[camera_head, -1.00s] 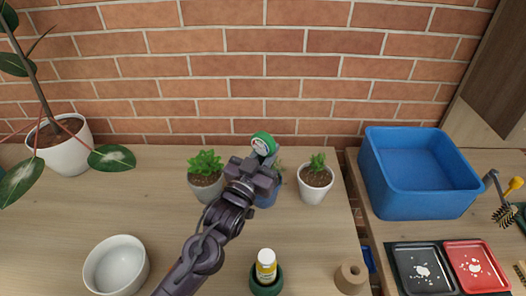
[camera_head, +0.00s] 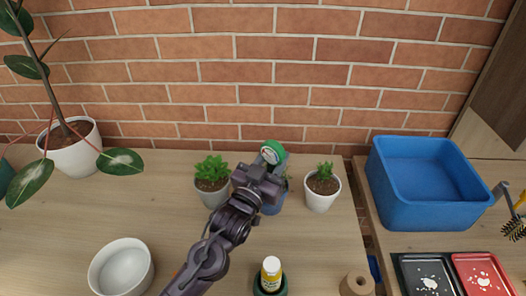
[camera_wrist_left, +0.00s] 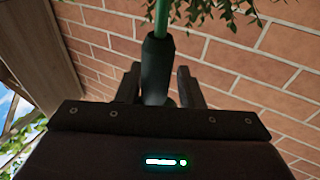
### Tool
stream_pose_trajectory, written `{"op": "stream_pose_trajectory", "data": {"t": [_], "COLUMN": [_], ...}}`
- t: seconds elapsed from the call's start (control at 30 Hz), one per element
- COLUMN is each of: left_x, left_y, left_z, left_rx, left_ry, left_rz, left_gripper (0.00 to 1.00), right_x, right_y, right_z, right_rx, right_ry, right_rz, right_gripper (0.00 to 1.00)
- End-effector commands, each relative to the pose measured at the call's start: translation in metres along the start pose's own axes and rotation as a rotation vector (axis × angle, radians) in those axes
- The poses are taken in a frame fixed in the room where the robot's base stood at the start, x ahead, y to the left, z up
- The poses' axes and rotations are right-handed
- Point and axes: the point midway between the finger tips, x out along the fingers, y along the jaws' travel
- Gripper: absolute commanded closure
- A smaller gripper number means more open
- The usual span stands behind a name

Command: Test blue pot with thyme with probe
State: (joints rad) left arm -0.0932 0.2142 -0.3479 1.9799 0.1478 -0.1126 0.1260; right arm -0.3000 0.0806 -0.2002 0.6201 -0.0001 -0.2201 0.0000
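The blue pot (camera_head: 272,206) stands between two white pots on the table, partly hidden behind my left gripper. Only a little of the thyme (camera_head: 289,178) shows beside the gripper; leafy stems (camera_wrist_left: 225,12) hang at the top of the left wrist view. My left gripper (camera_head: 270,168) is over the blue pot, shut on the probe (camera_head: 272,152), which has a green round head with a pale dial. In the left wrist view the probe's dark grip (camera_wrist_left: 156,68) sits between the fingers, with a green stem beyond it. The probe's tip is hidden. My right gripper is not in view.
White pots with green plants stand left (camera_head: 212,187) and right (camera_head: 321,190). A white bowl (camera_head: 121,268), a yellow-labelled bottle (camera_head: 271,272) and a brown roll (camera_head: 357,284) are in front. A blue bin (camera_head: 425,185) and black and red trays are at the right.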

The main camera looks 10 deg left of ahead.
Motion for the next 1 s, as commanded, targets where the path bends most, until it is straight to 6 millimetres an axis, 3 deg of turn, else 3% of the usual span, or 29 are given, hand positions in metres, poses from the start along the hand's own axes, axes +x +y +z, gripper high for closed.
{"op": "stream_pose_trajectory", "data": {"t": [0.1,0.4,0.8,1.0], "left_x": [0.0,-0.004,-0.064,-0.077], "left_y": [0.0,0.0,0.0,0.0], "left_z": [0.0,0.001,0.003,0.001], "left_rx": [0.0,0.0,0.0,0.0], "left_ry": [0.001,-0.001,-0.003,0.0], "left_rz": [0.0,0.0,0.0,0.0], "left_gripper": [0.55,0.55,0.55,0.55], "right_x": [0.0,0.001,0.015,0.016], "right_y": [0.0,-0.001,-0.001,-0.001], "right_z": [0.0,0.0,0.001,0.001], "right_rx": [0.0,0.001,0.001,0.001], "right_ry": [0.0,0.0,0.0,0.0], "right_rz": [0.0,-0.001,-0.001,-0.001], "right_gripper": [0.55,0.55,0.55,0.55]}}
